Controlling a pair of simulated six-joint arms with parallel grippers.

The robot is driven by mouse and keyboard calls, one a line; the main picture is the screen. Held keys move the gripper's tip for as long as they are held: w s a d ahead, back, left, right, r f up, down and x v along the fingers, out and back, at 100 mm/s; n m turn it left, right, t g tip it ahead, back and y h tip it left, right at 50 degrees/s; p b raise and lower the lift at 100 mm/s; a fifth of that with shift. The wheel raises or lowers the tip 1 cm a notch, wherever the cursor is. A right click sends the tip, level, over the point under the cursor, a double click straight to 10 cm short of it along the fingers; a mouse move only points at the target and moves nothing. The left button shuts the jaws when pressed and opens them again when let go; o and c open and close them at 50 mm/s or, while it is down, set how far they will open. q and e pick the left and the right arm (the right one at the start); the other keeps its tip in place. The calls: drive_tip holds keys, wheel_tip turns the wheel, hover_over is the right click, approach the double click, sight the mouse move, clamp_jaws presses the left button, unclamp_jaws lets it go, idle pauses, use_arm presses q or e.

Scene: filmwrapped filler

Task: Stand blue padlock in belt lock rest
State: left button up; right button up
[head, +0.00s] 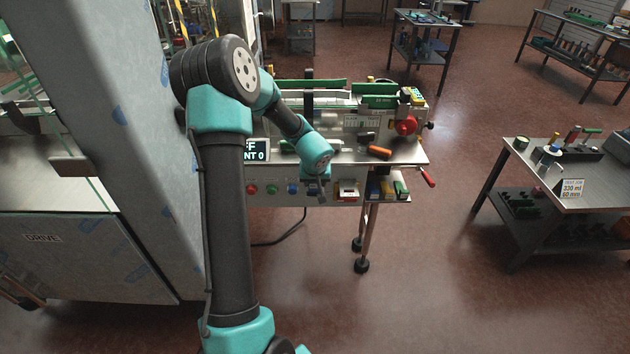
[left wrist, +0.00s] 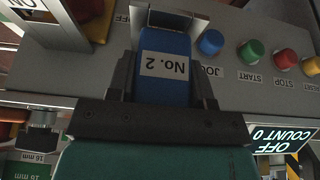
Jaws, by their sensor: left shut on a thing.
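The blue padlock (left wrist: 165,62), labelled "No. 2", is between the fingers of my left gripper (left wrist: 164,78) in the left wrist view, and the gripper is shut on it. A pale metal bracket (left wrist: 203,28) on the panel front, which looks like the lock rest, frames the padlock's far end. I cannot tell whether the padlock is seated in it or just before it. In the head view my left gripper (head: 318,190) is at the machine's front panel, and my own wrist hides most of the padlock. My right gripper is in neither view.
Beside the bracket are a blue button (left wrist: 211,42), a green button (left wrist: 251,53) and a red button (left wrist: 286,63). An orange item (head: 380,152) lies on the machine top.

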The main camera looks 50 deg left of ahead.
use_arm(q)
drive_tip(key=shift+f, duration=0.35)
idle(0.7)
drive_tip(key=o, duration=1.1)
drive_tip(key=shift+o, duration=0.2)
drive_tip(key=shift+r, duration=0.1)
drive_tip(key=v, duration=1.7)
drive_tip(key=shift+r, duration=0.2)
